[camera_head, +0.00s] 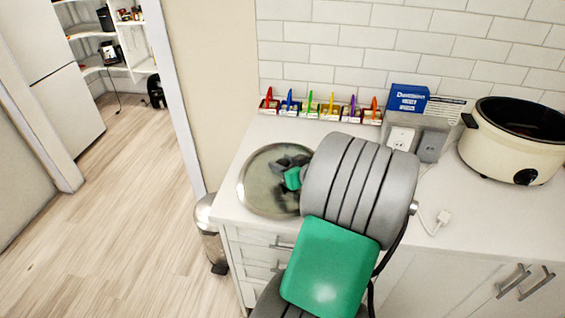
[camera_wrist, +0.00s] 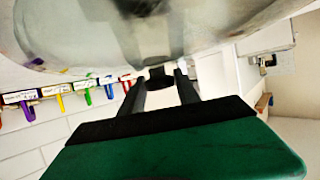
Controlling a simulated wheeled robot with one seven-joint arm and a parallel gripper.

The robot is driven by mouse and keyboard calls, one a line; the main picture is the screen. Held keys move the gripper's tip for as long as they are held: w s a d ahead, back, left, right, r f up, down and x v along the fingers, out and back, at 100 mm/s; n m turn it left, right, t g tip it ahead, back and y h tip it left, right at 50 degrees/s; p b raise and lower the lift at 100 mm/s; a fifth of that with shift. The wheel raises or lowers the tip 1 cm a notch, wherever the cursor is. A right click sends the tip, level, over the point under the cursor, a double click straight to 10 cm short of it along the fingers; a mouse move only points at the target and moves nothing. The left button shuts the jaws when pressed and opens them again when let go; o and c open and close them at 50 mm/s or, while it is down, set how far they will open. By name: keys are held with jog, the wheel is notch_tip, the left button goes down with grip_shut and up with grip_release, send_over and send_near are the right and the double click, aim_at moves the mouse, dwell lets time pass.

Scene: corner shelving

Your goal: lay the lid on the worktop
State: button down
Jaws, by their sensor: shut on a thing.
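The lid (camera_head: 262,196) is a round, clear glass disc with a metal rim, over the left end of the white worktop (camera_head: 270,133). It fills the top of the wrist view (camera_wrist: 90,35). My gripper (camera_head: 292,172) is at the lid's middle, and my arm hides the lid's right side. In the wrist view my gripper's two dark fingers (camera_wrist: 160,78) are shut on the lid's dark knob. I cannot tell whether the lid's rim touches the worktop.
A cream slow cooker (camera_head: 508,150), open on top, stands at the right. A metal bin (camera_head: 211,240) stands below the worktop's left edge.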

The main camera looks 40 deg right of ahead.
jog(key=c, duration=1.3)
grip_release()
jog(key=shift+f, duration=0.2)
jog(key=shift+c, duration=0.2)
jog(key=o, duration=0.5)
jog(key=shift+r, duration=0.1)
jog(key=shift+c, duration=0.2)
jog(key=shift+r, duration=0.3)
jog(key=b+v, duration=0.1)
jog(key=v, duration=1)
jog(key=shift+f, duration=0.2)
jog(key=shift+s+a+r, duration=0.15)
jog(key=shift+s+r, duration=0.1)
jog(key=shift+s, duration=0.25)
